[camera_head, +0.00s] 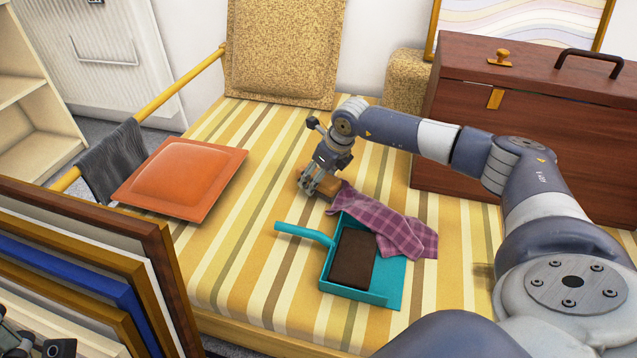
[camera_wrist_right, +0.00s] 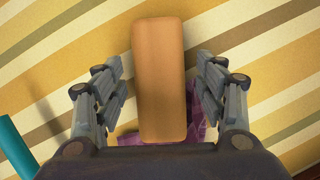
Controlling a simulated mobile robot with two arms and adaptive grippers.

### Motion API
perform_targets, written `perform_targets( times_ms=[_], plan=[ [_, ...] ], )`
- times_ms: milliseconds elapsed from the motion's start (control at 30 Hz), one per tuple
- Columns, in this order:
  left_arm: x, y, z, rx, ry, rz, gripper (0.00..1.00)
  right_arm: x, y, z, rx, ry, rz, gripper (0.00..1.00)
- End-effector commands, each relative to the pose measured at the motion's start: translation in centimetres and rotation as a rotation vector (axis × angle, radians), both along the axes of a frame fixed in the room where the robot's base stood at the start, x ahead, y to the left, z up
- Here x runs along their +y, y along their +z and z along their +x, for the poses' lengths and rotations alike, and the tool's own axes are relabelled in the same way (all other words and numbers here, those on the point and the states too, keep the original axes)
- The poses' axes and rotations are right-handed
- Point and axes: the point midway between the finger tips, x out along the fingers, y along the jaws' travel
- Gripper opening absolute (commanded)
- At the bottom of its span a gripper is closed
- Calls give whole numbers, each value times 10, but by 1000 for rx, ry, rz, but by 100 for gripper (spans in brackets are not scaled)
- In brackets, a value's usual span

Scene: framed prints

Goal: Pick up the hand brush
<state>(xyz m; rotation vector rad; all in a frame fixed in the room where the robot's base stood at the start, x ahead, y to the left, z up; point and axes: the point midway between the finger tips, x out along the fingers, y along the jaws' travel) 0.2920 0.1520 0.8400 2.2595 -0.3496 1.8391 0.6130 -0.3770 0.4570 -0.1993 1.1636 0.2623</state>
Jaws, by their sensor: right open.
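A tan wooden block with rounded edges, which looks like the hand brush (camera_head: 318,186), lies on the striped cushion. In the right wrist view the hand brush (camera_wrist_right: 161,75) lies lengthwise between the fingers; no bristles show. My right gripper (camera_head: 311,187) is over it, open, pointing down. In the right wrist view my right gripper (camera_wrist_right: 165,90) has a finger on each side, with visible gaps to the brush. My left gripper (camera_head: 38,340) shows only partly at the lower left corner; its jaws are unclear.
A purple checked cloth (camera_head: 400,228) lies beside the brush, over part of a teal dustpan (camera_head: 388,292) holding a dark brown block (camera_head: 352,258). An orange cushion (camera_head: 185,175) lies left. A wooden chest (camera_head: 470,120) stands right. Framed prints (camera_head: 120,265) lean at lower left.

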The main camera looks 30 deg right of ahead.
Motion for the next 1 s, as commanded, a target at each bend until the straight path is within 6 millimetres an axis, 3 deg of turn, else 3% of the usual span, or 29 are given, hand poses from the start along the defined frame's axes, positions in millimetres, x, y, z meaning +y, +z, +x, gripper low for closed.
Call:
perform_targets(
  times_ms=[700,933,1000],
  plan=[
    [0,0,0,2,-1,0,61,0,-5,0,0,0,0,65],
    [0,0,0,2,0,1,61,0,-5,0,0,0,0,15],
    [0,0,0,2,0,1,61,0,-5,0,0,0,0,13]
  ],
)
